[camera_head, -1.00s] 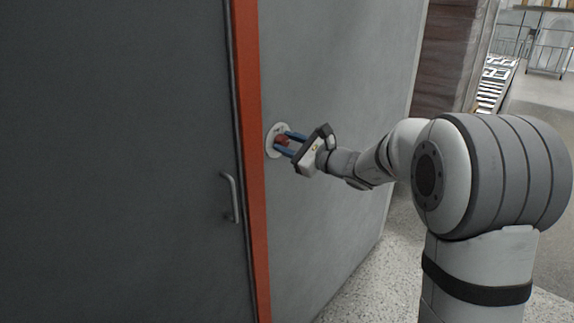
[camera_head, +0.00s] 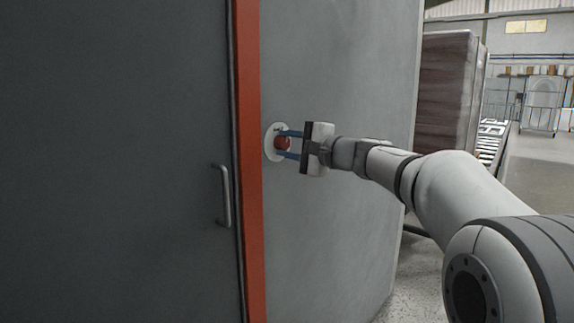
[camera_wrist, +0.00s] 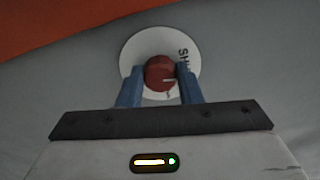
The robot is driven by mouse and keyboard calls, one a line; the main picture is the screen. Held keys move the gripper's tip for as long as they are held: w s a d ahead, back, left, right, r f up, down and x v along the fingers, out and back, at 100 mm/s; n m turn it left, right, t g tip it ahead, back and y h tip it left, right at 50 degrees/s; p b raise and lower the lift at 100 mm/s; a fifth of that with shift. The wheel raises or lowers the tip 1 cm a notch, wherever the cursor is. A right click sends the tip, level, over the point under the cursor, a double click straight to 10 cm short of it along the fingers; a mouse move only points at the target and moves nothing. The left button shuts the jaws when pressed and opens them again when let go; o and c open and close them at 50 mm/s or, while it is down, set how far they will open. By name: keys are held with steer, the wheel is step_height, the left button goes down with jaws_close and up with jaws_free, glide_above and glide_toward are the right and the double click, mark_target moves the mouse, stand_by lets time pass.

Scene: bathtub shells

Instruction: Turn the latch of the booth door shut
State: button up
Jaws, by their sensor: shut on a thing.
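The latch is a round red-brown knob (camera_head: 283,143) on a white disc (camera_head: 270,152) fixed to the grey wall panel, just right of the orange door frame. In the wrist view the knob (camera_wrist: 159,73) sits between my blue fingers, with a pale mark toward its right side. The white disc (camera_wrist: 133,50) carries dark lettering at its right, partly hidden by a finger; I read "SH". My gripper (camera_head: 290,144) is shut on the knob, one finger on each side. It also shows in the wrist view (camera_wrist: 160,84).
The dark booth door (camera_head: 120,160) with a grey bar handle (camera_head: 222,196) fills the left. The orange frame (camera_head: 248,160) runs vertically beside it. A stacked brown block (camera_head: 445,90) and open floor lie at the far right, beyond the wall panel.

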steer(key=shift+f+n+b, duration=0.2)
steer(key=shift+n+b, duration=0.8)
steer(key=shift+b, duration=0.2)
steer(key=shift+r, duration=0.1)
steer(key=o, duration=1)
steer(key=v, duration=0.7)
steer(key=shift+s+d, duration=0.2)
steer(key=shift+d, duration=0.15)
steer(key=shift+s+p, duration=0.1)
steer(key=shift+p, duration=0.25)
